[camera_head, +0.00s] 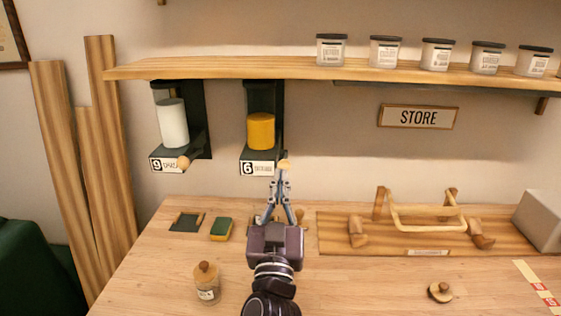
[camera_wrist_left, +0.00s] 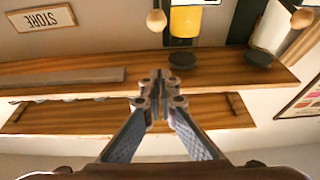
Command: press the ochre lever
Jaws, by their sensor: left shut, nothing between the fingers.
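The ochre dispenser hangs under the shelf, with a yellow canister (camera_head: 261,131) above a label with a 6. The ochre lever shows as a round wooden knob (camera_head: 285,164) at its lower right. In the left wrist view the yellow canister (camera_wrist_left: 186,20) and a knob (camera_wrist_left: 156,20) beside it are at the top edge. My left gripper (camera_head: 281,177) is shut and empty, its tips just below the knob in the head view; I cannot tell whether they touch. The closed fingertips (camera_wrist_left: 158,82) also show in the left wrist view. My right gripper is not in view.
A chalk dispenser with a white canister (camera_head: 173,123) and its own knob (camera_head: 183,162) hangs to the left. Below are a sponge (camera_head: 221,229), a lidded jar (camera_head: 207,284) and a wooden stand (camera_head: 330,230). The shelf (camera_head: 220,67) runs above.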

